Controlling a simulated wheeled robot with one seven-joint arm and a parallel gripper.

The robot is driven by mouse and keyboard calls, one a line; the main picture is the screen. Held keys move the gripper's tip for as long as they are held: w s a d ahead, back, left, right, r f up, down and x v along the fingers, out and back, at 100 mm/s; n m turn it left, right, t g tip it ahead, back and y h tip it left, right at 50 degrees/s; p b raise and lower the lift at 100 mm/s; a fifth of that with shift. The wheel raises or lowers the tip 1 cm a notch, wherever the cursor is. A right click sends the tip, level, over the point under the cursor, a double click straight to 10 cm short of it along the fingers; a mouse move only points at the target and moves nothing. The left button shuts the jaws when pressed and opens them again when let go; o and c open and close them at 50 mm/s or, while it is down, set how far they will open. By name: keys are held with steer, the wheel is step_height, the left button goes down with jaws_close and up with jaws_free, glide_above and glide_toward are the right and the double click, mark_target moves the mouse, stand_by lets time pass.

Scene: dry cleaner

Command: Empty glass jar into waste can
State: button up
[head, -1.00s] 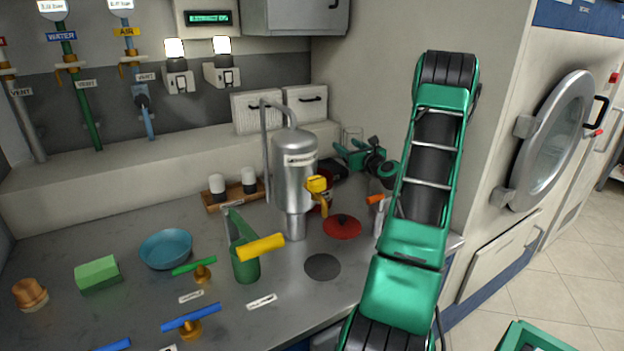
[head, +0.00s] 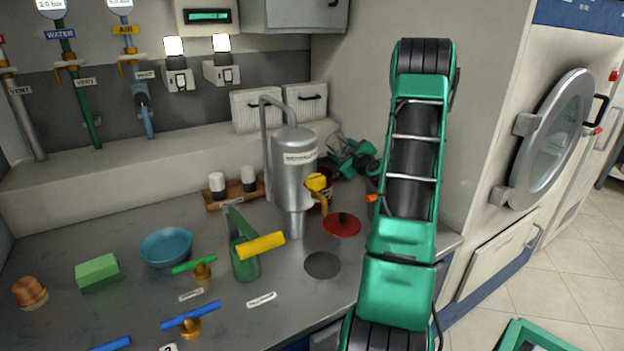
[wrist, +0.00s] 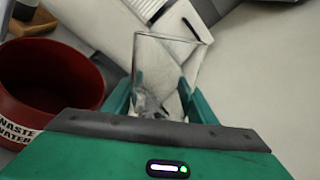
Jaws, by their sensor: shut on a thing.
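The clear glass jar (wrist: 172,58) is between the green fingers of my gripper (wrist: 158,98) in the wrist view. My gripper is shut on it. Some greyish matter shows low in the jar, but I cannot tell what it is. The red waste can (wrist: 50,62), labelled "WASTE WATER", is open at the left of the wrist view, beside the jar and apart from it. The jar is hard to make out there, and the can is mostly hidden.
The metal still (head: 295,165) with its yellow tap (head: 317,183) stands left of my gripper. A red lid (head: 342,225) lies on the counter in front. A green jug (head: 245,262) and valve handles are farther left. White boxes (head: 305,102) stand behind.

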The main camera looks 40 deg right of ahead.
steer(key=shift+s+d+n+g+h+p, duration=0.1)
steer(key=shift+n+g+h+p, duration=0.25)
steer(key=shift+n, duration=1.1)
steer(key=shift+d+n+g+h+p, duration=0.15)
steer(key=shift+n+p, duration=0.3)
steer(key=shift+n, duration=1)
steer(key=shift+a+f, duration=0.1)
steer(key=shift+a, duration=0.2)
steer(key=shift+w+a+f+n+p, duration=0.15)
steer(key=shift+w+a+n+p, duration=0.25)
steer(key=shift+n, duration=0.3)
steer(key=shift+w+a+f+n+g+h+p, duration=0.15)
steer(key=shift+a+f+n+h+p, duration=0.1)
steer(key=shift+n+p, duration=0.45)
steer(key=shift+a+f+n+g+h+p, duration=0.1)
steer(key=shift+f+n+g+h+p, duration=0.1)
steer(key=shift+n+p, duration=0.5)
step_height(320, 180, up, 19)
steer(key=n+p, duration=0.1)
steer(key=n, duration=0.4)
glide_above(332, 149)
steer(key=d+r+x, duration=0.1)
steer(key=x, duration=0.5)
steer(key=a+r+n, duration=0.1)
steer(key=a+r+n+h, duration=0.1)
steer(key=r+n, duration=0.1)
steer(key=shift+w+a+r+h, duration=0.2)
steer(key=shift+h, duration=0.05)
